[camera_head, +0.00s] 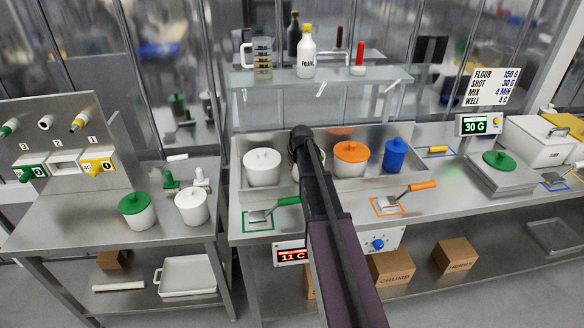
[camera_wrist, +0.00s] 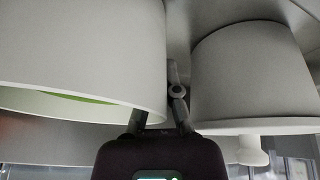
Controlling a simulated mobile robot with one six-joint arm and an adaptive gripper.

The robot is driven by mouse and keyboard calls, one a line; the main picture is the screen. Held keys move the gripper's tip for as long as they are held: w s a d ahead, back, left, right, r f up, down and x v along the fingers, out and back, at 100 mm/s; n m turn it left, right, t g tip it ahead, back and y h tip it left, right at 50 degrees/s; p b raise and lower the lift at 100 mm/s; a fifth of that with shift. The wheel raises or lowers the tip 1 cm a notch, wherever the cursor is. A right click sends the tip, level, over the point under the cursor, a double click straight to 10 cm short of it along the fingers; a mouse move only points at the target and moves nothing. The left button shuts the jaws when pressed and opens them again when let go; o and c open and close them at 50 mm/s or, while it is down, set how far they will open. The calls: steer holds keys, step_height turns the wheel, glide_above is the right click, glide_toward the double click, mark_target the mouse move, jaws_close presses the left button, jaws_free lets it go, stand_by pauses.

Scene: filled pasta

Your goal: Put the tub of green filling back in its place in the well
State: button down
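My gripper (camera_head: 303,140) is over the steel well (camera_head: 240,186), between a white-lidded tub and the orange-lidded tub. In the wrist view, a white tub (camera_wrist: 80,50) fills the left, with a green strip (camera_wrist: 75,97) showing inside its rim. My gripper's fingers (camera_wrist: 160,115) are at that tub's wall, one seeming to pass behind the rim and one outside. Whether they press on it is unclear. In the head view my arm hides most of this tub (camera_head: 295,173). I cannot tell whether it rests in the well or hangs above. A white-lidded tub (camera_wrist: 255,75) stands close on the right.
In the well, the white-lidded tub (camera_head: 263,168) is left and the orange-lidded tub (camera_head: 350,160) right, beside a blue container (camera_head: 395,156). Two scoops (camera_head: 262,215) (camera_head: 390,203) lie in front. A green lid (camera_head: 499,160) rests at right. A green-lidded tub (camera_head: 137,212) stands on the left table.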

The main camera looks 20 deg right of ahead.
steer(key=shift+f, duration=0.15)
steer(key=c, duration=0.8)
jaws_free()
steer(key=shift+r, duration=0.25)
steer(key=p+v, duration=1.1)
steer(key=v, duration=0.1)
stand_by(0.4)
steer(key=s+a, duration=0.3)
steer(key=a, duration=0.1)
steer(key=s+a+g, duration=0.1)
steer(key=s+a, duration=0.2)
steer(key=a, duration=0.1)
steer(key=s+a+f+g, duration=0.1)
steer(key=s+a, duration=0.3)
steer(key=shift+s+a+m, duration=0.1)
steer(key=shift+a+m, duration=0.15)
steer(key=shift+m, duration=0.05)
steer(key=s+a+g, duration=0.2)
steer(key=s+a, duration=0.7)
steer(key=s, duration=0.3)
steer(key=shift+f+m+g, duration=0.25)
steer(key=shift+m+g, duration=0.05)
steer(key=shift+m, duration=0.1)
steer(key=shift+s+a, duration=0.1)
steer(key=shift+a, duration=0.05)
